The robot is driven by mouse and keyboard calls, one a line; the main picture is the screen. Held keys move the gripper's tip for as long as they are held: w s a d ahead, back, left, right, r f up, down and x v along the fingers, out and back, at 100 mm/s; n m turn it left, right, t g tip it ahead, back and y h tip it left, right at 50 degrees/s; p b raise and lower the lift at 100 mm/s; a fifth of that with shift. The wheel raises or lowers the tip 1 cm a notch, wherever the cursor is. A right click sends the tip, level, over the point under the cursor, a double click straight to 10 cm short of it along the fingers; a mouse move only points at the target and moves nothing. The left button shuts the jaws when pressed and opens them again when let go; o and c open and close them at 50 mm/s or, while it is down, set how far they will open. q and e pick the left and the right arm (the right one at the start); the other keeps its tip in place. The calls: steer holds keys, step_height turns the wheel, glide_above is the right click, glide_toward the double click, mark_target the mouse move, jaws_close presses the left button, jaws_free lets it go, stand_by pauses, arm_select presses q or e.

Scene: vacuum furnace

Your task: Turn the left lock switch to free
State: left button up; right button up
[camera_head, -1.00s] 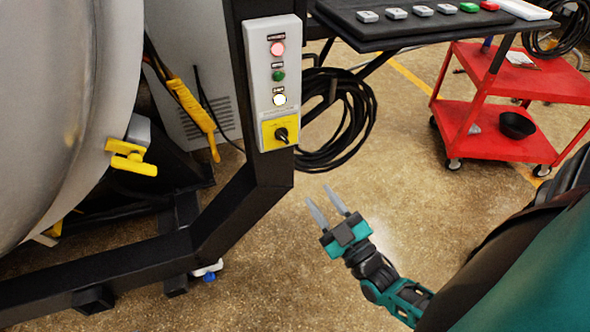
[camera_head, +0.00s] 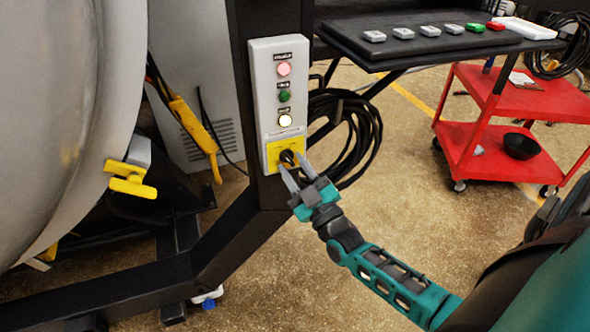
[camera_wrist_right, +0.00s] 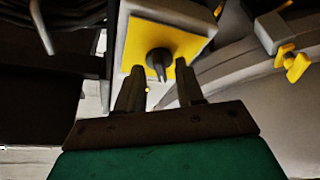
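The lock switch is a black rotary knob (camera_head: 287,157) on a yellow plate (camera_head: 272,155) at the bottom of a grey control box (camera_head: 262,75). In the right wrist view the knob (camera_wrist_right: 159,62) sits at the middle of its yellow plate (camera_wrist_right: 185,42). My right gripper (camera_head: 289,172) is at the knob in the head view, its two fingers apart. In the right wrist view its fingertips (camera_wrist_right: 160,82) lie on either side below the knob, with space between them. I cannot tell whether they touch the knob. My left gripper is not in view.
The box is mounted on a black frame post (camera_head: 270,190). A coiled black cable (camera_head: 365,135) hangs right behind it. A dark shelf (camera_head: 400,50) with several small blocks juts out above. A yellow clamp handle (camera_head: 130,180) is on the furnace at left. A red cart (camera_head: 500,155) stands at right.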

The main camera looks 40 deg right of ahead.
steer(key=shift+w, duration=0.1)
jaws_close()
stand_by(0.3)
steer(key=shift+m, duration=0.3)
steer(key=shift+a+m+h, duration=0.1)
steer(key=shift+m+h, duration=0.7)
steer(key=shift+m, duration=0.4)
steer(key=m+h, duration=0.1)
steer(key=m, duration=0.1)
steer(key=m+h+p, duration=0.1)
steer(key=m, duration=0.2)
steer(key=m+h, duration=0.2)
steer(key=m, duration=0.1)
steer(key=shift+a, duration=0.25)
steer(key=m+g+h, duration=0.1)
steer(key=m, duration=0.2)
steer(key=m+h+p, duration=0.1)
steer(key=m, duration=0.2)
steer(key=shift+w+a+g+h+p, duration=0.1)
steer(key=shift+a+g+h+p, duration=0.05)
steer(key=shift+g+h+p, duration=0.2)
steer(key=shift+m, duration=0.3)
